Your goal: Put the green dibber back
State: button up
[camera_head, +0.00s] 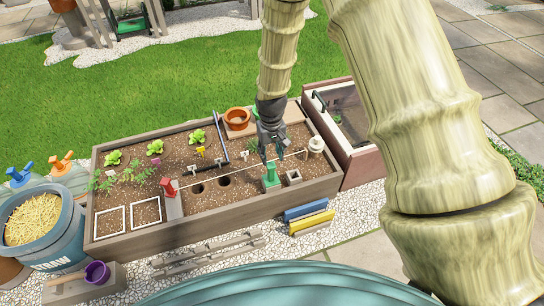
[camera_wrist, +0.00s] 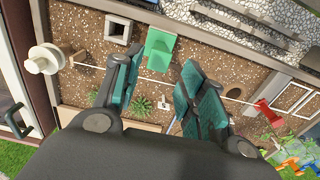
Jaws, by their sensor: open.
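A green block-shaped piece (camera_head: 270,175), likely the green dibber, stands on the soil of the wooden planter near its front right. It also shows in the wrist view (camera_wrist: 160,47), just beyond my fingertips. My gripper (camera_head: 273,157) hangs above and slightly behind it, pointing down. In the wrist view my gripper (camera_wrist: 157,72) has its two fingers spread, with nothing between them. A grey square socket (camera_head: 293,177) with a dark opening sits just right of the green piece; it also shows in the wrist view (camera_wrist: 118,28).
A string runs from a white spool (camera_head: 316,146) to a red piece (camera_head: 168,187). Two dark holes (camera_head: 223,181) lie left of the green piece. Seedlings and labels fill the back left. Blue (camera_head: 305,209) and yellow (camera_head: 312,223) bars lie outside the front wall.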

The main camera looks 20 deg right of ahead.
jog(key=shift+r, duration=0.25)
jog(key=s+d+f, duration=0.2)
jog(key=s+f, duration=1)
jog(key=s, duration=0.3)
jog(key=s+f, duration=0.2)
jog(key=s, duration=0.8)
jog(key=s+d+f, duration=0.1)
jog(key=s+f, duration=0.1)
jog(key=s, duration=0.9)
jog(key=shift+d+f+m, duration=0.2)
jog(key=shift+d+m, duration=0.1)
jog(key=shift+m, duration=0.1)
notch_tip(320, 180, up, 32)
jog(key=p, duration=3.2)
